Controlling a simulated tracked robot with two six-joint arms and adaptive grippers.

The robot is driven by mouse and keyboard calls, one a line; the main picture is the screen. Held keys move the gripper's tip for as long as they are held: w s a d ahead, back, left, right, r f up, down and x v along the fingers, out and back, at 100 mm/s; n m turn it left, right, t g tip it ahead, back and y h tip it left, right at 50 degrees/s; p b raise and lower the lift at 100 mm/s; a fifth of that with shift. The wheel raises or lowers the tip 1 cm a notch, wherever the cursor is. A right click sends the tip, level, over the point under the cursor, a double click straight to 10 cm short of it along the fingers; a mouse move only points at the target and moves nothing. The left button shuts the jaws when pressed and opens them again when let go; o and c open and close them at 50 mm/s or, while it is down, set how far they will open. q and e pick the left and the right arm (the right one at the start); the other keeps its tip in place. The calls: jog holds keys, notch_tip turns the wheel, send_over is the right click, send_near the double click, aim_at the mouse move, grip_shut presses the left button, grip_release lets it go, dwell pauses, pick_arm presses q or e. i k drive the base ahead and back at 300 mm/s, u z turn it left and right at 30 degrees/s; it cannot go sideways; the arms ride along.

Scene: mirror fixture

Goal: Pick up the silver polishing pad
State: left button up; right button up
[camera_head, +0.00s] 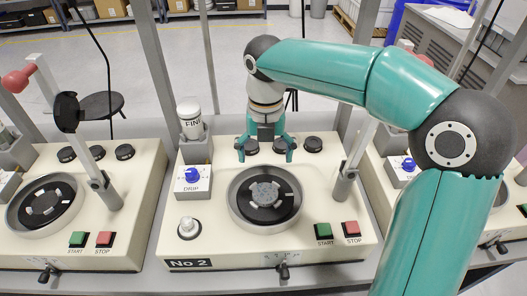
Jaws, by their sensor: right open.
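My right gripper (265,152) reaches down over the back of the middle polishing station (222,250), which is marked No 2. Its two teal fingers are spread open with nothing between them. The fingers are in front of a row of dark round pads, and partly cover two of them. The third dark pad (313,144) sits clear to the right. A silver-grey disc (264,193) lies in the middle of the black round plate (289,206), nearer the front than the fingers. I cannot tell for sure which of these is the silver polishing pad. My left gripper is out of view.
A white bottle (190,122) stands at the station's back left, above a blue DRIP knob (192,175). A silver knob (188,228) is at front left. A lever post (345,184) rises on the right, near green and red buttons. Similar stations stand on both sides.

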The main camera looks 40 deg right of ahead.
aim_at(189, 228)
jog(key=k, duration=1)
